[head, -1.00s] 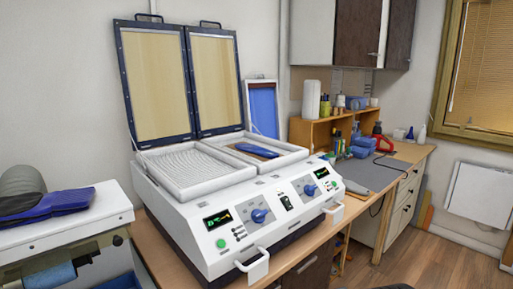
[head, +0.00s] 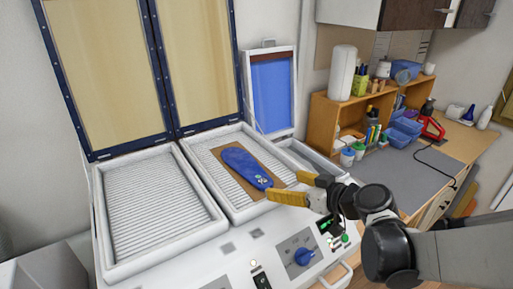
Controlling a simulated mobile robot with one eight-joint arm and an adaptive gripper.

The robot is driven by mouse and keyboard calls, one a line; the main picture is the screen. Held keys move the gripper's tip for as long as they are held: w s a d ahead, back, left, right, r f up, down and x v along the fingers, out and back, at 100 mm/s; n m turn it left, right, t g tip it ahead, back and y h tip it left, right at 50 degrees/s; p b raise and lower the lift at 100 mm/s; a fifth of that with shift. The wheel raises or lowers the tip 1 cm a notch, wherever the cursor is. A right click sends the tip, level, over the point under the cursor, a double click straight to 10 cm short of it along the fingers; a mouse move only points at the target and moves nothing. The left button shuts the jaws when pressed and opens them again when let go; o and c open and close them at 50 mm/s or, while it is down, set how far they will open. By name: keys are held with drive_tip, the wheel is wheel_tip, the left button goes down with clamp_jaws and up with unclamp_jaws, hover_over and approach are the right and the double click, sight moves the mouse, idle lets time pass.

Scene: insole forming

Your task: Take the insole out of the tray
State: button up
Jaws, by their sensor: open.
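The blue insole (head: 243,166) lies on a brown board in the right-hand white tray (head: 204,181) of the forming machine. Its broad end is toward the back. My gripper (head: 285,186) reaches in from the right with its yellow fingers apart and nothing between them. It is over the tray's right front part, close to the insole's near end. I cannot tell whether a finger touches the insole or the board.
A second white tray (head: 150,205) stands empty at the left. Two raised lids (head: 107,70) rise behind the trays. A knob and buttons are on the front panel (head: 285,258). A blue-faced frame (head: 272,95) and a wooden shelf with bottles (head: 322,125) stand behind and right.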

sight(261, 179)
drive_tip(key=x, duration=0.4)
drive_tip(key=shift+a+f, duration=0.2)
drive_tip(key=shift+a, duration=0.1)
drive_tip(key=b+x, duration=0.1)
drive_tip(key=x, duration=0.4)
drive_tip(key=shift+w+a+f, duration=0.1)
drive_tip(key=shift+w, duration=0.15)
drive_tip(key=shift+s, duration=0.1)
drive_tip(key=c, duration=1.1)
